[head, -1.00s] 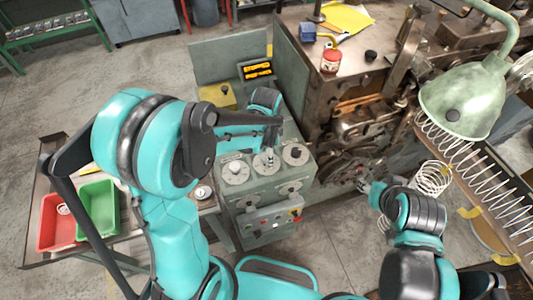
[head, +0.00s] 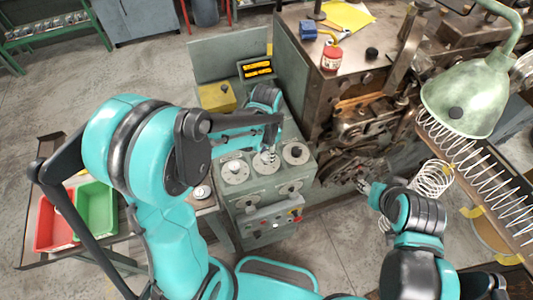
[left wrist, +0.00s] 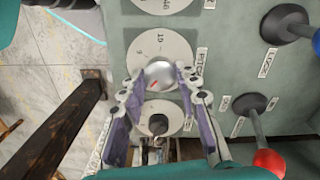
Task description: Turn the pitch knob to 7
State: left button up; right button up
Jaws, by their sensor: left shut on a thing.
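The pitch knob (left wrist: 159,75) is a round silver knob with a red mark, on a pale numbered dial (left wrist: 150,47) beside a PITCH label (left wrist: 199,61). My left gripper (left wrist: 161,78) has its two fingers on either side of the knob and is shut on it. In the head view the left gripper (head: 270,152) comes down on the middle dial (head: 259,168) of the top row and hides the knob. Which number the knob's mark points to is too small to tell. My right gripper (head: 363,186) is near the coiling machine; its jaws are too small to judge.
Other dials sit beside it, one on the left (head: 234,171) and one on the right (head: 295,153). Coiled springs (head: 432,178) and a green lamp (head: 465,100) are on the right.

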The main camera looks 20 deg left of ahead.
pick_arm(q)
jog(key=n+b, duration=0.1)
jog(key=n, duration=0.3)
jog(key=shift+n, duration=0.3)
jog(key=shift+n+b, duration=0.45)
jog(key=shift+n, duration=1.45)
jog(key=o, duration=1.2)
jog(key=shift+c, duration=0.2)
jog(key=shift+r, duration=0.15)
notch_tip(320, 180, up, 12)
